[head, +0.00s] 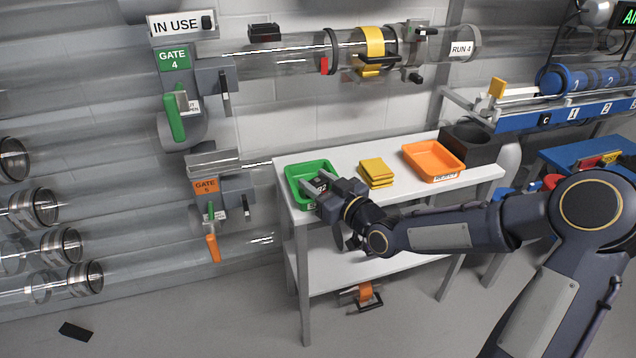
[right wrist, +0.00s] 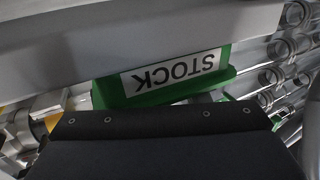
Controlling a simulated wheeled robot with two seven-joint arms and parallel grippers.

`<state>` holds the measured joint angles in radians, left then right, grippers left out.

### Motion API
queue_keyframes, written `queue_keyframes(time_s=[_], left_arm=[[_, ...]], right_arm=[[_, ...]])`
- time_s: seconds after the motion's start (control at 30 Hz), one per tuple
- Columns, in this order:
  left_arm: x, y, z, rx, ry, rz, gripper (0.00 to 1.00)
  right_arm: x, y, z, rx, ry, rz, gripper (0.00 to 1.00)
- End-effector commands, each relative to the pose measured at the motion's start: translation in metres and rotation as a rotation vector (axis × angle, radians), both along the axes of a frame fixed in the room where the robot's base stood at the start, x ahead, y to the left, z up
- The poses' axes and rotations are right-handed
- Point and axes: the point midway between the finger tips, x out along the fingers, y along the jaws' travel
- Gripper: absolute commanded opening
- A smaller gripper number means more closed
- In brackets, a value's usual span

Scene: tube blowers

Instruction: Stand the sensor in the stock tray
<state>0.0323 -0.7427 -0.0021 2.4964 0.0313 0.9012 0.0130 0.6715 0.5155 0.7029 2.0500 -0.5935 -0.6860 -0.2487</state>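The green stock tray (head: 296,172) sits at the left end of the white table. Its STOCK label (right wrist: 175,73) shows upside down in the right wrist view. My right gripper (head: 314,187) reaches in from the right, low over the tray's front right part, and covers part of it. The fingertips are too small and too covered to show whether they are open or shut. I cannot pick out the sensor for certain in either view; the tray's inside is partly hidden by the gripper. My left gripper is in neither view.
The GATE 5 unit (head: 208,190) stands left of the table. A lower shelf runs underneath.

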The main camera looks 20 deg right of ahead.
Motion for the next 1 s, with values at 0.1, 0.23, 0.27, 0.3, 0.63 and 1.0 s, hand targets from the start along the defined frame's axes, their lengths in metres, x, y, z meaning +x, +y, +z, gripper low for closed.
queue_keyframes(time_s=[0.1, 0.23, 0.27, 0.3, 0.63, 1.0], left_arm=[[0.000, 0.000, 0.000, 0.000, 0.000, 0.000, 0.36], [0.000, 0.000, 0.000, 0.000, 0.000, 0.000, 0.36], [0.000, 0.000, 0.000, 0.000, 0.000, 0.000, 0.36], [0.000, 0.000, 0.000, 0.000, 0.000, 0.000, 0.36], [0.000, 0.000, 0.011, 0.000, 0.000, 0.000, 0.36], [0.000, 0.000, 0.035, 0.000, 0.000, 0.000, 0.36]], right_arm=[[0.000, 0.000, 0.000, 0.000, 0.000, 0.000, 0.57], [0.000, 0.000, 0.000, 0.000, 0.000, 0.000, 0.63], [0.000, 0.000, 0.000, 0.000, 0.000, 0.000, 0.63], [0.000, 0.000, 0.000, 0.000, 0.000, 0.000, 0.63], [-0.015, -0.008, 0.005, -0.003, 0.003, -0.003, 0.63], [-0.086, -0.040, 0.006, -0.002, 0.002, -0.003, 0.63]])
